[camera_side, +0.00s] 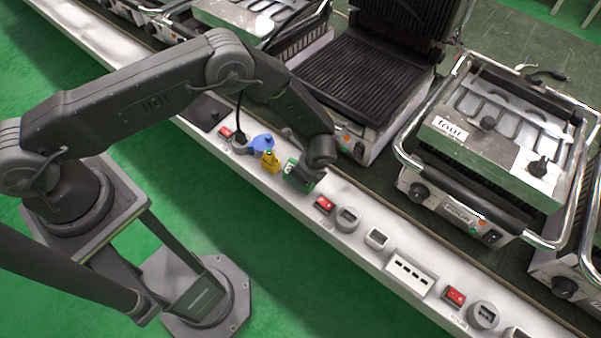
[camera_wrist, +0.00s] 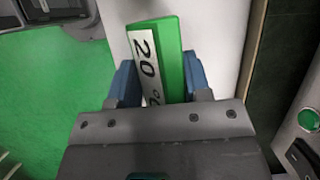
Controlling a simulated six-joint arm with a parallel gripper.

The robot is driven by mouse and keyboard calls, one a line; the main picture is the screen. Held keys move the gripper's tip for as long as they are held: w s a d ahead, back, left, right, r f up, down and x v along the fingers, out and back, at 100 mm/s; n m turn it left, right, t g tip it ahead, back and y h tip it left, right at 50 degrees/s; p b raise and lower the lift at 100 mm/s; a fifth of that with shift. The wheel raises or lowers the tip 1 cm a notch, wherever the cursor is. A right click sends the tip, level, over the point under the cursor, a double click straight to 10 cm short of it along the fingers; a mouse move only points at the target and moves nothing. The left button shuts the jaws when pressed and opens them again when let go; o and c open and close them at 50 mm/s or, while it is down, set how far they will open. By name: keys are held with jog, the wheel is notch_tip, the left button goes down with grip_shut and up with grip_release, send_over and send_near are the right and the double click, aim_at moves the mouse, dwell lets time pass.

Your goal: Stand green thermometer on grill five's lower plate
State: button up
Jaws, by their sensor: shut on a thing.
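The green thermometer (camera_wrist: 168,40) is a green block with a white face marked "20 °C" in the wrist view. My gripper (camera_wrist: 160,68) is shut on it, with one blue finger on each side. In the side view the green thermometer (camera_side: 292,172) shows at the white bench strip, partly hidden by my gripper (camera_side: 303,178). I cannot tell whether it touches the strip. An open grill stands behind my arm, its ribbed lower plate (camera_side: 350,75) bare. I see no number on this grill.
A yellow item (camera_side: 270,161) and a blue item (camera_side: 262,142) stand left of the thermometer on the strip (camera_side: 330,235). Red switches (camera_side: 324,204) and sockets line it. A closed grill (camera_side: 490,135) labelled "four" stands right. The open grill's lid (camera_side: 400,25) is raised.

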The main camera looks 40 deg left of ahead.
jog(key=shift+f, duration=0.15)
jog(key=o, duration=1)
jog(key=v, duration=1.4)
jog(key=shift+s+a, duration=0.3)
